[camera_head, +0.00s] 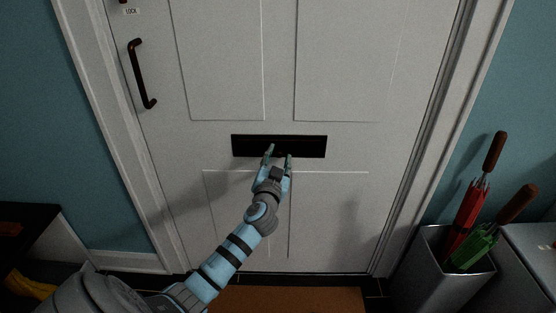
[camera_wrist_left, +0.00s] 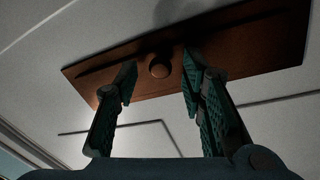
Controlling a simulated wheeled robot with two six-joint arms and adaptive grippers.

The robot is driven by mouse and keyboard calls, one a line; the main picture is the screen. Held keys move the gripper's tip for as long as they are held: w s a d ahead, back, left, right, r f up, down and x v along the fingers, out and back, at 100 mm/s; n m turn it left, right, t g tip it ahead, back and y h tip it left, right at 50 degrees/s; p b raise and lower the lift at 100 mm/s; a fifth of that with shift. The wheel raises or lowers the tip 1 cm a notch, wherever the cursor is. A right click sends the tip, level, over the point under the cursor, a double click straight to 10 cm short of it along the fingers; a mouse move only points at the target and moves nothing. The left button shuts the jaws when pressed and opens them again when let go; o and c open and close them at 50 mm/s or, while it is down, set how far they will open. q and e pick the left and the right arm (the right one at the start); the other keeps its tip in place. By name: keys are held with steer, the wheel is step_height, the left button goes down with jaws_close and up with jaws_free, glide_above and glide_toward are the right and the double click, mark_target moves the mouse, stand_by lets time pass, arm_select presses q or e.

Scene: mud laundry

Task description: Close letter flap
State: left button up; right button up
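The letter flap (camera_head: 308,146) is a dark, wide plate set across the white door's middle. In the left wrist view it is a brown plate (camera_wrist_left: 240,52), seen at a slant from below, with a small round knob (camera_wrist_left: 159,66) near its middle. I cannot tell how far the flap stands open. My left gripper (camera_head: 279,153) is open at the flap's lower middle. In the wrist view its two green-padded fingers (camera_wrist_left: 160,74) stand apart, one either side of the knob, with nothing held between them. I cannot tell whether the fingertips touch the plate. My right gripper is not in view.
The white door (camera_head: 228,60) has a dark handle (camera_head: 141,74) at its upper left. A grey bin (camera_head: 432,272) with red and green umbrellas stands at the right. An orange-brown mat (camera_head: 300,299) lies below the door. The space before the door is otherwise clear.

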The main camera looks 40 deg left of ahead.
arm_select(q)
steer(key=v, duration=1.2)
